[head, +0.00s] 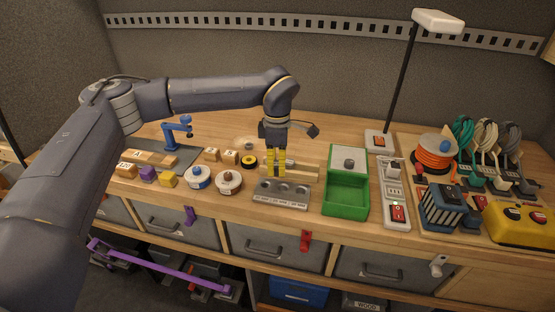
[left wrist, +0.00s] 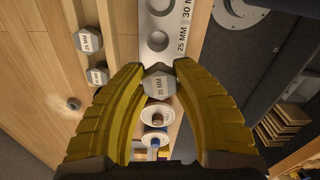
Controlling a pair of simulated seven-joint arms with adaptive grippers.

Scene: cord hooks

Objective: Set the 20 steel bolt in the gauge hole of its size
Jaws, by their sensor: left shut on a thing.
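My left gripper (head: 276,172) points down over the back of the grey gauge plate (head: 281,204), its yellow fingers shut on a steel bolt. In the left wrist view the gripper (left wrist: 159,72) grips the bolt's hex head, and the bolt (left wrist: 158,86) reads 20 MM. The gauge plate (left wrist: 181,22) shows beyond the fingertips, with two open holes and the marks 25 MM and 30 MM. The plate's nearer end is hidden by the bolt and fingers, so I cannot tell whether the shank is in a hole. My right gripper is not in view.
A wooden rack (head: 305,174) beside the plate holds two other hex bolts (left wrist: 87,42). A green tray (head: 347,190) stands to the right, and two spools (head: 228,182) to the left. A dark nut-like piece (left wrist: 73,103) lies on the bench.

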